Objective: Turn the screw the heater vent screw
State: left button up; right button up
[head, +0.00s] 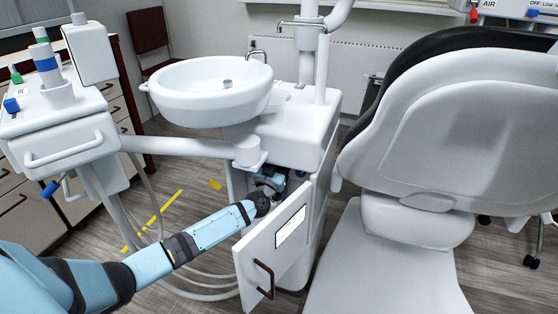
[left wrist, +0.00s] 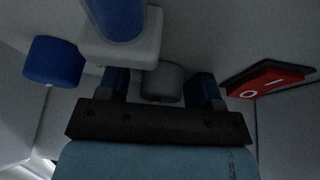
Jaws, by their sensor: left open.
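In the left wrist view my left gripper (left wrist: 160,90) is open, with one dark blue finger on each side of a short grey round knob (left wrist: 161,83), which looks like the heater vent screw. Gaps show between knob and fingers; I cannot tell whether they overlap it in depth. In the head view my left gripper (head: 272,183) reaches into the opening of the white dental unit, behind its open door (head: 262,250). The knob cannot be made out there. My right gripper is in neither view.
Close to my gripper are a blue knob (left wrist: 53,62), a blue cylinder (left wrist: 118,15) on a white block (left wrist: 120,52), and a red switch (left wrist: 270,78). The white basin (head: 205,95) stands above; the dental chair (head: 440,140) is right of the door.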

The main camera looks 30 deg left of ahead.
pick_arm(q)
jog(key=c, duration=0.9)
jog(key=shift+r+n+y+p, duration=0.25)
jog(key=shift+n+y+p, duration=0.25)
jog(key=shift+n+p, duration=0.5)
jog(key=shift+n+y+p, duration=0.4)
jog(key=shift+n+p, duration=0.15)
jog(key=shift+n, duration=0.05)
jog(key=shift+f+n+g+y+p, duration=0.1)
jog(key=shift+n+g+y+p, duration=0.25)
jog(key=shift+n, duration=0.25)
jog(key=shift+a+f+n+y, duration=0.15)
jog(key=shift+n+y, duration=0.1)
jog(key=shift+n, duration=0.35)
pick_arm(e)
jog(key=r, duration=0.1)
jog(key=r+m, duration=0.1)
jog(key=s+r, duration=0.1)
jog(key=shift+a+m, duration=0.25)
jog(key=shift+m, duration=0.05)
pick_arm(q)
jog(key=o, duration=0.9)
